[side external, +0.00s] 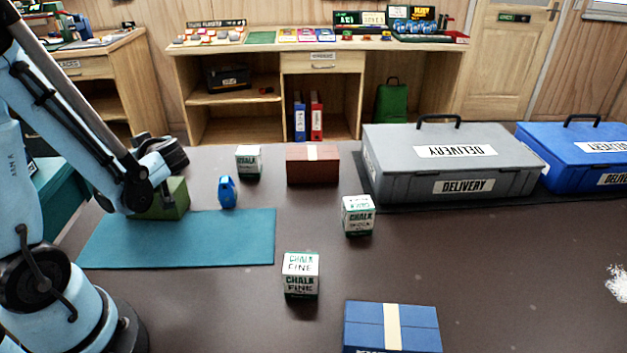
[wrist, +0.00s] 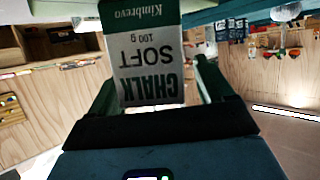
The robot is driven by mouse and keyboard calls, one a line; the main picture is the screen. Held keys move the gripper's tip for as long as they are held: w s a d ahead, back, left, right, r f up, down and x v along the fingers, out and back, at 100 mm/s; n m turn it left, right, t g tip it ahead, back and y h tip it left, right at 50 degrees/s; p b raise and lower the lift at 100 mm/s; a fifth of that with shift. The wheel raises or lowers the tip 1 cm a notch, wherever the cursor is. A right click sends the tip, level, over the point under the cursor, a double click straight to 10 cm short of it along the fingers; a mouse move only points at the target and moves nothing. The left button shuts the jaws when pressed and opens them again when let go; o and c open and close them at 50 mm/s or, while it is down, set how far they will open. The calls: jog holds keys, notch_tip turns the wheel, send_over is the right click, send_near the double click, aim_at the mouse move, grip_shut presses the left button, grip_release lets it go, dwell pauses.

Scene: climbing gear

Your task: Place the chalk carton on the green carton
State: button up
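In the wrist view a white and dark-green chalk carton (wrist: 150,68), marked CHALK SOFT and upside down in the picture, sits between the fingers of my gripper (wrist: 155,85). The fingers flank it closely and appear shut on it. Its far end is cut off by the top of that view. In the side external view my arm hides the fingers and this carton. The green carton (side external: 175,199) lies at the back left edge of the teal mat, partly covered by my arm's end.
Other chalk cartons stand at the back (side external: 249,162), in the middle (side external: 358,216) and in front (side external: 300,276). A blue object (side external: 227,192) is right of the green carton. A brown carton (side external: 312,170), blue carton (side external: 370,326) and grey delivery case (side external: 470,160) stand further right. The teal mat (side external: 190,240) is largely clear.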

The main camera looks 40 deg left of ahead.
jog(key=shift+r, duration=0.15)
jog(key=shift+d+r, duration=0.2)
jog(key=shift+r, duration=0.2)
jog(key=v, duration=1.1)
jog(key=w+d+f+m+t+h, duration=0.1)
jog(key=w+d+m+t+h, duration=0.1)
jog(key=d+m+h, duration=0.4)
jog(key=w+d+f+m+t+h, duration=0.1)
jog(key=w+d+m+t+h, duration=0.2)
jog(key=m, duration=0.9)
jog(key=d+t+h, duration=0.2)
jog(key=d+h, duration=0.2)
jog(key=d, duration=0.2)
jog(key=shift+h, duration=0.3)
